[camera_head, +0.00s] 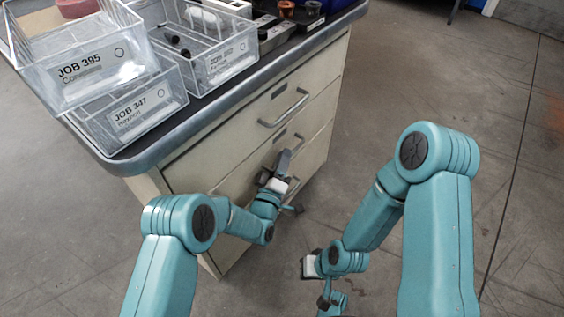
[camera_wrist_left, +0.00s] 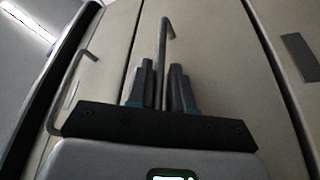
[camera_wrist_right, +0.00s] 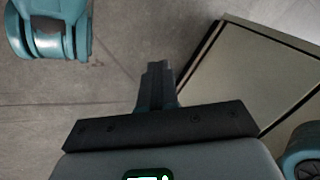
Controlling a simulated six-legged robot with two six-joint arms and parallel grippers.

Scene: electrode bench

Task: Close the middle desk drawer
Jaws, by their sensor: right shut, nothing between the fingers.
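The middle desk drawer (camera_head: 238,182) is a cream front in the desk's drawer stack. How far it stands out is unclear. Its bar handle (camera_head: 300,143) is partly hidden by my left gripper (camera_head: 285,160), which is at the drawer front. In the left wrist view, my left gripper's fingers (camera_wrist_left: 161,85) are slightly apart with the handle (camera_wrist_left: 166,35) running between them; whether they press on it is unclear. My right gripper (camera_wrist_right: 156,72) is shut and empty, low over the floor, apart from the desk.
The top drawer's handle (camera_head: 283,108) is above. The grey desktop edge (camera_head: 180,140) overhangs the drawers. Clear bins labelled JOB 395 (camera_head: 90,75) and JOB 347 (camera_head: 135,110) stand on top. The concrete floor (camera_head: 440,80) to the right is free.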

